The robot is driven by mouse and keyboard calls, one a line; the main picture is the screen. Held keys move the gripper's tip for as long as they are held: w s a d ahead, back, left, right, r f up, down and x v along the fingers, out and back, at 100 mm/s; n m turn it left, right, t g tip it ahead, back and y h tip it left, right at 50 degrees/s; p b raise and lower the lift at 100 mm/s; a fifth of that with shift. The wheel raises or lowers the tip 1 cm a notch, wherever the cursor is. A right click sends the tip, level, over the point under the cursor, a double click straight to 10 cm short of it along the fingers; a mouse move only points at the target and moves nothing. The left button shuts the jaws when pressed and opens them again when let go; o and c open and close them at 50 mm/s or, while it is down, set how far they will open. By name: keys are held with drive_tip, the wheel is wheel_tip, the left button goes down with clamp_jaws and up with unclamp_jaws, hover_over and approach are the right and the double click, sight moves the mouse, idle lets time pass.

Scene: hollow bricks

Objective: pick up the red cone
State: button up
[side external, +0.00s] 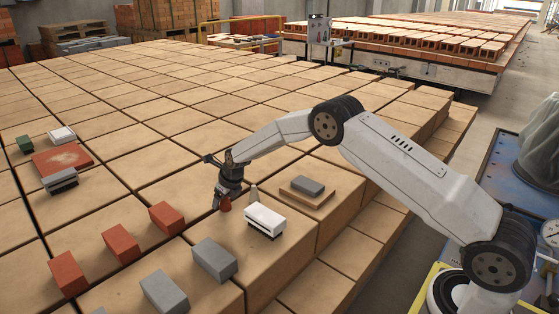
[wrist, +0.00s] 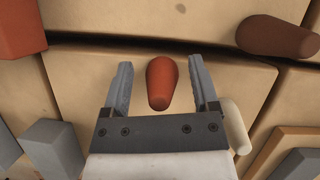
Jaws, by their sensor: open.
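The red cone (side external: 224,204) stands on the tan block surface below my gripper (side external: 228,190) in the side view. In the wrist view the red cone (wrist: 161,84) lies between the two fingers of my gripper (wrist: 160,66), with a gap on each side. The fingers are open and do not appear to touch it. The cone's lower part is partly hidden by the jaws in the side view.
A grey block lies on a wooden plate (side external: 318,200) beyond. Red bricks (side external: 121,244) and grey blocks (side external: 214,260) are in front. A dark red rounded piece (wrist: 278,37) shows upper right.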

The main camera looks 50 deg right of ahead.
clamp_jaws()
drive_tip(key=shift+r, duration=0.15)
drive_tip(key=shift+r, duration=0.55)
wheel_tip(320, 180, up, 2)
drive_tip(key=s+r, duration=0.9)
drive_tip(key=s, duration=0.5)
drive_tip(key=shift+r, duration=0.3)
